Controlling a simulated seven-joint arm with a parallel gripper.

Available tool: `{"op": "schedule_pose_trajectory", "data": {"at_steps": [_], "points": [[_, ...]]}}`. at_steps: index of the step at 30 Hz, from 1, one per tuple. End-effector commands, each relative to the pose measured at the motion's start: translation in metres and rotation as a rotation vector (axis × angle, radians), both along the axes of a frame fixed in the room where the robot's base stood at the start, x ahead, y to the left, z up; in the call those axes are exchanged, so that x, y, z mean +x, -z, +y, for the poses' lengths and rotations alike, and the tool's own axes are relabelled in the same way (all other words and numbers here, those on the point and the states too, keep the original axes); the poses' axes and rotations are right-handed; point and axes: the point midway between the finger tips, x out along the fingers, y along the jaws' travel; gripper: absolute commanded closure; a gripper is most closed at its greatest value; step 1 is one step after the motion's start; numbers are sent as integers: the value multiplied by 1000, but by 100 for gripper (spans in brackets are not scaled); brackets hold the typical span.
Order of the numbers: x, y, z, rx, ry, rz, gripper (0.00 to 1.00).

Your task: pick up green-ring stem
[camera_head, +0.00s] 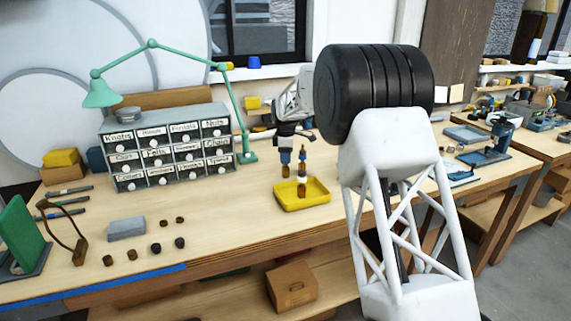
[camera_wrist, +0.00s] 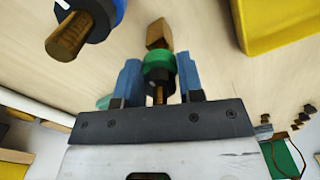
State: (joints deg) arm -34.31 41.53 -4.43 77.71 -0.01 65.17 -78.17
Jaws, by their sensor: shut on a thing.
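The green-ring stem (camera_wrist: 158,64) is between the blue fingertips of my gripper (camera_wrist: 159,84) in the wrist view. It has a brass shaft with a square brown end, a green ring and a dark band. My gripper (camera_head: 286,157) is shut on it. In the head view, a brown end shows below the fingers, above the bench near the yellow tray (camera_head: 322,203); the green ring is not clear there. Another brass stem with a blue ring (camera_wrist: 101,10) is at the upper left of the wrist view, apart from my gripper.
A grey labelled drawer cabinet (camera_head: 170,160) and a green desk lamp (camera_head: 102,93) stand behind to the left. A grey block (camera_head: 126,229) and several small dark knobs lie at the front left. The bench between them and the tray is clear.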

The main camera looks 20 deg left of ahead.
Motion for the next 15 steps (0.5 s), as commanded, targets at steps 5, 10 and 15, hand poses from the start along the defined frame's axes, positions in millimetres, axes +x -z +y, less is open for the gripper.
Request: {"op": "schedule_pose_trajectory", "data": {"at_steps": [5, 10, 15], "points": [[0, -7, 0, 1, 0, -2, 100], [0, -23, 0, 2, 0, -2, 100], [0, -47, 0, 2, 0, -2, 100]]}}
